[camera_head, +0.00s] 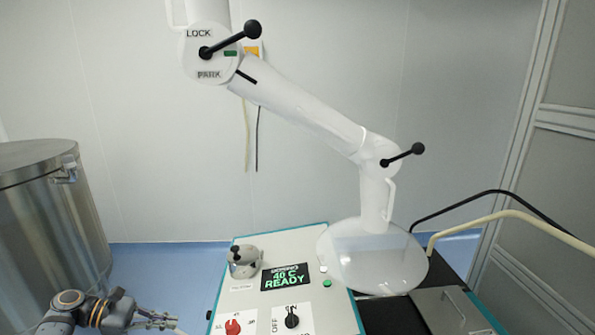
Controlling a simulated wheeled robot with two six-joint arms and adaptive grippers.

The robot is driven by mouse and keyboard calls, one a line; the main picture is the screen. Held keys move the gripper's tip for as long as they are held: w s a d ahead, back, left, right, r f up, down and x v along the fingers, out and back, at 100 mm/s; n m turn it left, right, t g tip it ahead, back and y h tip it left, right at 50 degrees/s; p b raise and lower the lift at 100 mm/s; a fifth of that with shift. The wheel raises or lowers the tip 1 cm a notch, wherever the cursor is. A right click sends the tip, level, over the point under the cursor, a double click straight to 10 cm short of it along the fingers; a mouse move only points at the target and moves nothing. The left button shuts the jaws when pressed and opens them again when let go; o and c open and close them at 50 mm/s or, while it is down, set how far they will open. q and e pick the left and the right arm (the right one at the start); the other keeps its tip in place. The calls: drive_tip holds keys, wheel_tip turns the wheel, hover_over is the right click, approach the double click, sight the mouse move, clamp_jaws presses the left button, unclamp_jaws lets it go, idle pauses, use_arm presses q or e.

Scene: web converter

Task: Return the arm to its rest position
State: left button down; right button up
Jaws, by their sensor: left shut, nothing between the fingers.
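A white jointed arm (305,108) hangs from the top of the picture and slopes down to the right. Its upper round joint (207,66) carries the words LOCK and PARK and a black-knobbed lever (232,40) pointing up and right. Its lower joint (376,150) has a second black-knobbed lever (403,155), and a white handle stands below it. The arm ends in a wide translucent hood (372,262) over the right part of the control panel. My left gripper (165,323) is low at the left, shut and empty, well away from the white arm. My right gripper is out of view.
The control panel (240,300) has a display reading 40 C READY (285,277), a red knob (233,327) and a black knob (291,318). A small grey device (244,261) sits on it. A steel tank (45,235) stands left. Hoses (510,215) run at right.

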use_arm(q)
drive_tip(key=s+f+m+y, duration=0.1)
drive_tip(key=s+f+y, duration=0.3)
drive_tip(key=f, duration=0.8)
drive_tip(key=s+a+f+m+g+y, duration=0.15)
drive_tip(key=s+f, duration=0.35)
drive_tip(key=f, duration=0.7)
drive_tip(key=s+f+m+y, duration=0.1)
drive_tip(key=s+f+y, duration=0.3)
drive_tip(key=f, duration=0.7)
drive_tip(key=s+f+m+g+y, duration=0.15)
drive_tip(key=s+f+m, duration=0.25)
drive_tip(key=s+f, duration=0.4)
drive_tip(key=s+f+m+y, duration=0.2)
drive_tip(key=s+f+m, duration=0.25)
drive_tip(key=s, duration=0.65)
drive_tip(key=s+d+f+m, duration=0.2)
drive_tip(key=s+d+m, duration=0.1)
drive_tip(key=s, duration=0.3)
drive_tip(key=s+d+f+m+t+y, duration=0.1)
drive_tip(key=s+d+f+m, duration=0.1)
drive_tip(key=s, duration=0.4)
drive_tip(key=shift+s+d+m, duration=0.3)
drive_tip(key=shift+d+m, duration=0.3)
drive_tip(key=shift+m, duration=0.6)
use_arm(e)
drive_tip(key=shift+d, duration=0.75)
